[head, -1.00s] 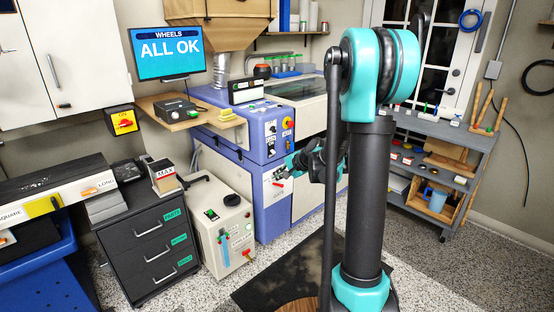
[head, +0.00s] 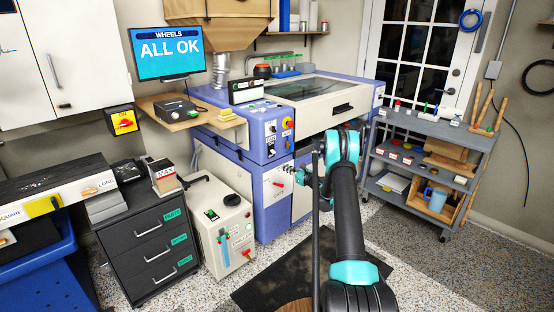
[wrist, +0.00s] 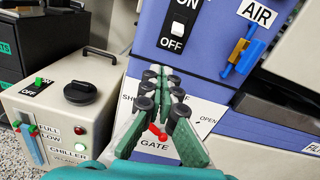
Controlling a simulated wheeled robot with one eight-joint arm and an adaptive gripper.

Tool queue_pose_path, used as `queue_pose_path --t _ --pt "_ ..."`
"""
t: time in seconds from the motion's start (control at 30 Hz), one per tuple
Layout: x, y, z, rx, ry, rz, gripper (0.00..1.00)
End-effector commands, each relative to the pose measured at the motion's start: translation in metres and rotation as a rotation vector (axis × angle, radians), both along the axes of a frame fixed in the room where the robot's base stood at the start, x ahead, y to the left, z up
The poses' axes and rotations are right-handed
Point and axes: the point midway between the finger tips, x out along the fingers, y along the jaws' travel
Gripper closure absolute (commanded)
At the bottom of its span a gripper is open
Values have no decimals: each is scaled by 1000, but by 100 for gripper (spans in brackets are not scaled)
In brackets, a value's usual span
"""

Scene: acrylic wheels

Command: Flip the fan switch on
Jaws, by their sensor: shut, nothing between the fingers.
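No label reading "fan" is legible. What looks like the same plate (head: 272,128) is small in the head view. My gripper (wrist: 164,74) has green fingers with black joints. It is shut and empty, below the switch plate in the wrist picture, in front of the GATE plate (wrist: 205,112). In the head view my arm mostly hides it.
A blue-handled AIR valve (wrist: 243,52) is right of the switch. A red GATE lever (wrist: 157,132) shows behind my fingers. The chiller (head: 222,222) with its green ON/OFF switch (wrist: 39,83) stands left. A yellow wall box (head: 122,121) has a red knob.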

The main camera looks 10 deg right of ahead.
Motion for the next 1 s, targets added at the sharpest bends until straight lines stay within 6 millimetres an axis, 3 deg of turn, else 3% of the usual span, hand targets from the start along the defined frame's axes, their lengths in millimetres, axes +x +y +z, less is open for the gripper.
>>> queue_pose_path --t 0.2,0.6,0.77,1.0 --pt "7 -12 -19 110 22 -21 100" --pt "9 -12 -19 116 24 -22 100" --pt "21 -2 -19 116 24 -20 100" --pt "56 24 -17 116 24 -19 100"
